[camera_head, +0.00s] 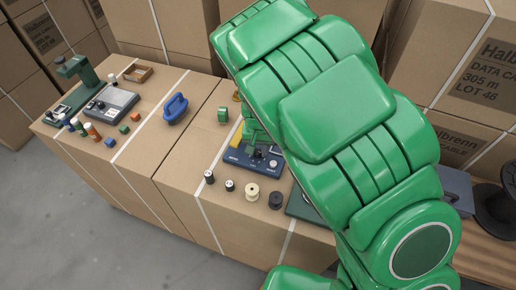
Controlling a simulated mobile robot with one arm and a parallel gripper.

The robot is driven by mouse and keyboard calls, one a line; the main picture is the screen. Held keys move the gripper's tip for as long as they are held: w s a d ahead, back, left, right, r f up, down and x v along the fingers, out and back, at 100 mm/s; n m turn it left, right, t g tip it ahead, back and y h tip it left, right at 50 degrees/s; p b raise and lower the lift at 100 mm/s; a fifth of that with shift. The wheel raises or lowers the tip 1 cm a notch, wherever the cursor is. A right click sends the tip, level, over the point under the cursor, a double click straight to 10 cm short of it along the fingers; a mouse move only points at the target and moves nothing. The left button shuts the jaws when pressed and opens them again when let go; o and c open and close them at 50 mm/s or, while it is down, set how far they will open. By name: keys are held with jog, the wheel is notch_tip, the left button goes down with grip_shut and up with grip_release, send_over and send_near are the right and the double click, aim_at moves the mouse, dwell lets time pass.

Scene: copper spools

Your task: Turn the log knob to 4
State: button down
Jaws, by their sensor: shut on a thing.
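A dark blue panel (238,158) with small white lettering lies on the cardboard boxes near the middle of the view. My large green arm reaches across from the right, and my green gripper (257,145) points down onto the middle of this panel. It is shut on what appears to be the log knob, which the fingers hide. The knob's setting and its number marks are too small or covered to read. Other small controls show on the right part of the panel.
A blue handled object (175,108) and a grey device (111,103) stand to the left. Tall cartons close off the back.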

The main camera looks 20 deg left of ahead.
aim_at(258, 152)
jog(key=m, duration=0.4)
jog(key=shift+m, duration=0.3)
jog(key=m, duration=0.4)
jog(key=shift+m, duration=0.3)
jog(key=m, duration=0.4)
jog(key=shift+m, duration=0.3)
jog(key=m, duration=0.4)
jog(key=shift+m, duration=0.3)
jog(key=c, duration=1.2)
grip_release()
jog(key=shift+o, duration=0.2)
jog(key=shift+r, duration=0.15)
jog(key=shift+s+r, duration=0.1)
jog(key=shift+r, duration=3.65)
